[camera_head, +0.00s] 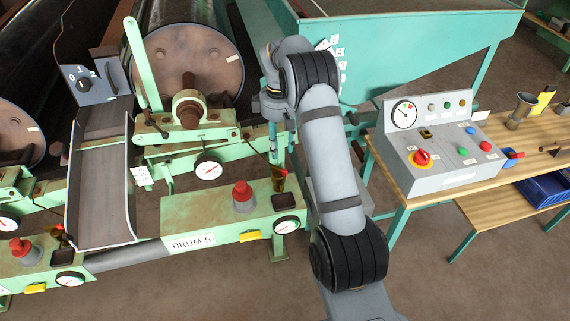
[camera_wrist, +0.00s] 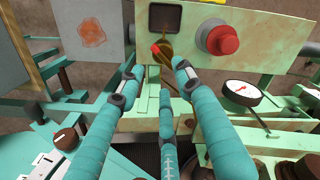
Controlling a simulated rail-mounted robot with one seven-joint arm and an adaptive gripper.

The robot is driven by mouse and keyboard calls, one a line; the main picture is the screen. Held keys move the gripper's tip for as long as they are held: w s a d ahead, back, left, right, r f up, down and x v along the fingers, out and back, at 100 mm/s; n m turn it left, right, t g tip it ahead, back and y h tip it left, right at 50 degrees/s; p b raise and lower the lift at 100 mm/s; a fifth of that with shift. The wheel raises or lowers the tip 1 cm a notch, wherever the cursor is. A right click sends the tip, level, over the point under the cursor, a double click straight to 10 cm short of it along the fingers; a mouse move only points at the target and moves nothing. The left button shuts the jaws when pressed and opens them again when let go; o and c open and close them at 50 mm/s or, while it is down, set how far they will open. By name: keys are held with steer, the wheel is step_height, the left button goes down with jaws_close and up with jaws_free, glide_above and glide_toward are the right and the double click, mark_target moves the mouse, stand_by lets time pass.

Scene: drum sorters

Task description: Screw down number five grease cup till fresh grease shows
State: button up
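The DRUM 5 sign (camera_head: 193,243) is on the front of a worn green machine base. A small brass, cup-like fitting with a red tip (camera_head: 279,180) stands at that base's right end; in the wrist view the fitting (camera_wrist: 167,52) is just beyond my fingertips. I cannot tell for certain that it is the grease cup, and no fresh grease can be made out. My gripper (camera_head: 280,136) is above and behind the fitting in the head view. In the wrist view its teal fingers (camera_wrist: 155,72) are spread apart with nothing between them.
A red mushroom button (camera_head: 243,190) and a gauge (camera_head: 287,226) are close to the fitting. A bearing housing (camera_head: 190,108) with a green lever (camera_head: 136,62) stands behind. A control box (camera_head: 436,140) sits on a wooden bench at right. A teal hopper (camera_head: 400,50) is behind my arm.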

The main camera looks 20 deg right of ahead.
mark_target(278, 172)
step_height(278, 172, down, 9)
steer(key=shift+d+p, duration=0.1)
steer(key=shift+p, duration=0.45)
steer(key=c, duration=0.8)
jaws_close()
